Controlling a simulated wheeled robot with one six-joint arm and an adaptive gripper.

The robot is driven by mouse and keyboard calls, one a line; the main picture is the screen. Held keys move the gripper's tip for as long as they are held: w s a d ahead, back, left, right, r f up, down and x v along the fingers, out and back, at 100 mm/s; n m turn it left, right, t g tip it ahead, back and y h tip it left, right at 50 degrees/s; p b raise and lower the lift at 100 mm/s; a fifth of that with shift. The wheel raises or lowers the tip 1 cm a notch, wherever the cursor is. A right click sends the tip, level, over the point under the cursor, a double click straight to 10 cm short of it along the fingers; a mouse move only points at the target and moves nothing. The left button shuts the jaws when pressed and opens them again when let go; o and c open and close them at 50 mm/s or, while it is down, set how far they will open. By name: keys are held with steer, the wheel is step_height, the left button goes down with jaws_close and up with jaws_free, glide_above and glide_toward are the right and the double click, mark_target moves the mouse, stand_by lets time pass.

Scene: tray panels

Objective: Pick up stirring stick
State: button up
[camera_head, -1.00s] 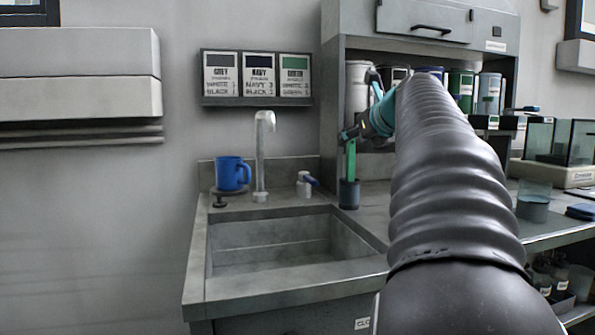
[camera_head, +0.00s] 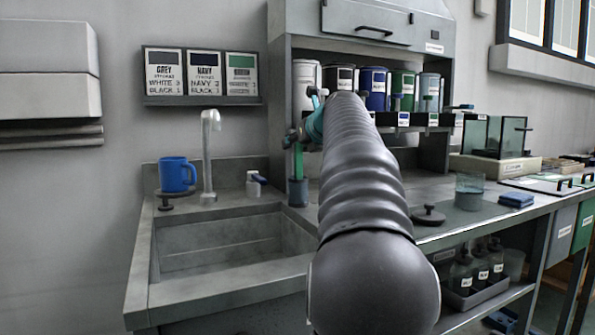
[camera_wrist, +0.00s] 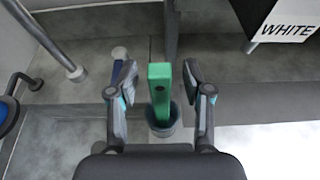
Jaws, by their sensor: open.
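The stirring stick is the green flat stick (camera_wrist: 159,82) standing upright in a small dark grey cup (camera_wrist: 166,128) on the counter beside the sink. In the wrist view it stands between the two open fingers of my gripper (camera_wrist: 155,85), with a gap on either side. In the head view the green stick (camera_head: 298,160) rises from the cup (camera_head: 298,193), just below my gripper (camera_head: 303,132), which is partly hidden behind my arm.
A faucet (camera_head: 208,150) and a blue mug (camera_head: 177,174) stand left of the cup, behind the sink (camera_head: 225,240). Paint cans (camera_head: 373,88) line the shelf behind. A glass beaker (camera_head: 469,190) stands on the right counter.

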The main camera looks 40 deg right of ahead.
jaws_close()
